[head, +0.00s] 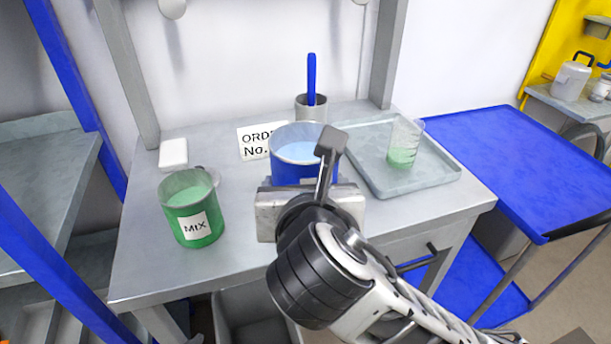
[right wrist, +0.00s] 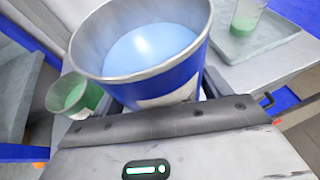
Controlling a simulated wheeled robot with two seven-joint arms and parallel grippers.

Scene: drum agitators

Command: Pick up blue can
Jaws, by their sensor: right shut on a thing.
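The blue can (head: 290,172) has a grey metal rim and light blue liquid inside. It is at the middle of the grey workbench (head: 240,250) in the head view. My right gripper (head: 300,188) is shut on the can, its body covering the can's lower front. In the right wrist view the blue can (right wrist: 150,60) fills the upper middle, between the jaws, with a white label partly hidden. I cannot tell whether its base touches the bench. My left gripper is not in view.
A green can marked MIX (head: 193,215) stands to the left. A grey tray (head: 440,176) with a beaker of green liquid (head: 403,150) lies to the right.

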